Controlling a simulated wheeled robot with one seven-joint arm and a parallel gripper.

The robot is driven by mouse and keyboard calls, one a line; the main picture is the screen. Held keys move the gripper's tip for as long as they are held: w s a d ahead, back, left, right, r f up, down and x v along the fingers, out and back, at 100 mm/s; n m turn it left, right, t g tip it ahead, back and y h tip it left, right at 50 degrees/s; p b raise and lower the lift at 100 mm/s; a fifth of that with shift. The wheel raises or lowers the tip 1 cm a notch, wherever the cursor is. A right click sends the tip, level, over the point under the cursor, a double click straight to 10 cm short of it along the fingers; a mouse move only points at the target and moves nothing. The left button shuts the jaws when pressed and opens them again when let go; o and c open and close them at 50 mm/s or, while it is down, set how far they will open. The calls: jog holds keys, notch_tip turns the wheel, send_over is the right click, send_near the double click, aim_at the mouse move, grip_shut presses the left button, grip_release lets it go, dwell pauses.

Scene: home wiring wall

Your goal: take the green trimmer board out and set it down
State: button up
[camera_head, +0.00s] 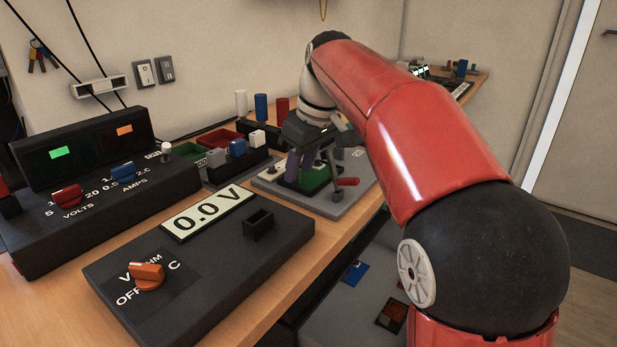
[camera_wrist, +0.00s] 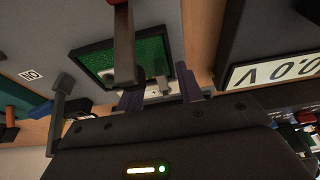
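The green trimmer board (camera_head: 314,180) lies in a dark-framed nest on a grey fixture plate (camera_head: 335,208). In the wrist view the green board (camera_wrist: 152,48) shows with its dark frame around it. My gripper (camera_head: 300,176) is above the board's left part, pointing down. Its two purplish fingers stand apart in the wrist view (camera_wrist: 160,92), with a small pale part visible between them; contact with it cannot be told. A lever clamp with a red handle (camera_head: 347,181) stands at the fixture's right. A dark bar crosses the board in the wrist view.
A black meter (camera_head: 195,265) reading 0.0 V lies in front, left of the fixture. A black power supply (camera_head: 95,190) stands at left. Trays (camera_head: 190,150) and coloured cylinders (camera_head: 261,107) are behind. The table's right edge is close to the fixture.

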jog(key=shift+f, duration=0.15)
grip_shut()
dwell(0.4)
